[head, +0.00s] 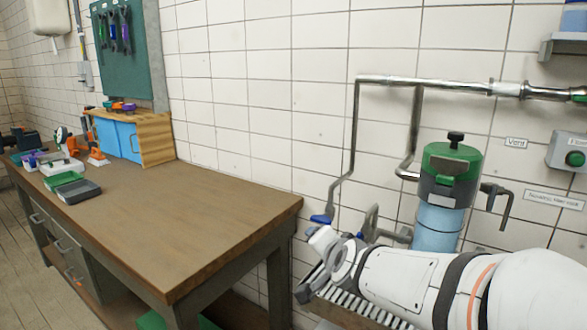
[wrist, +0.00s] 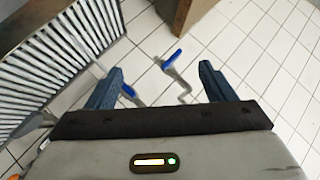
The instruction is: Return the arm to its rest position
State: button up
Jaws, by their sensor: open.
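My white arm (head: 400,280) reaches in from the lower right of the head view, stretched out low in front of the tiled wall. My gripper (head: 308,275) is at its left end, close to the table's right end and in front of the pipework. In the wrist view my gripper (wrist: 160,70) shows two blue fingers spread wide apart with nothing held between them. The exact gap between the fingers and the pipework is hard to tell.
A blue-handled valve (head: 321,218) hangs on the pipe near my gripper. A blue filter housing with a green cap (head: 452,165) stands behind my arm. A slatted grate (wrist: 50,70) lies beside the fingers. The wooden workbench (head: 170,215) has a clear near half.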

jog(key=s+d+r+n+g+h+p, duration=0.1)
jog(key=s+d+n+g+p, duration=0.3)
jog(key=s, duration=0.6)
jog(key=s+d+r+n+g+p, duration=0.1)
jog(key=s+d+n+g+p, duration=0.3)
jog(key=s, duration=0.6)
jog(key=shift+s+r+n+g+h+p, duration=0.15)
jog(key=shift+s+n+g+h+p, duration=0.2)
jog(key=shift+g+p, duration=0.45)
jog(key=shift+c, duration=0.2)
